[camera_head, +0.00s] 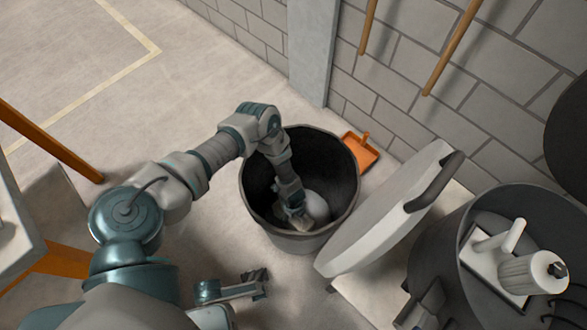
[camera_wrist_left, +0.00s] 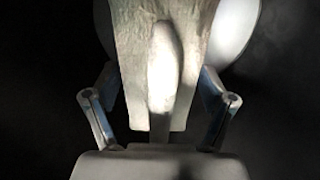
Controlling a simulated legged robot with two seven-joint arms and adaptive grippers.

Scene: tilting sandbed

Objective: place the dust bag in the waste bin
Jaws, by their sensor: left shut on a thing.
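The waste bin (camera_head: 256,215) is a round, dark, open container on the floor in the middle of the head view. My left arm reaches down into it, and my left gripper (camera_head: 297,220) is below the rim. The gripper is shut on the dust bag (camera_head: 317,207), whose pale rounded part shows beside the fingers. In the left wrist view the bag (camera_wrist_left: 158,65) is a beige, worn-looking piece between the two fingers, with a white rounded shape behind it. My right gripper (camera_head: 256,284) is at the lower middle, outside the bin, its fingers apart and empty.
An orange dustpan (camera_head: 361,153) lies behind the bin. A large pale lid (camera_head: 385,215) with a dark handle leans to the right. A grey drum (camera_head: 440,248) holds a white filter part (camera_head: 527,273). A block wall (camera_head: 400,70) closes the back; floor at upper left is clear.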

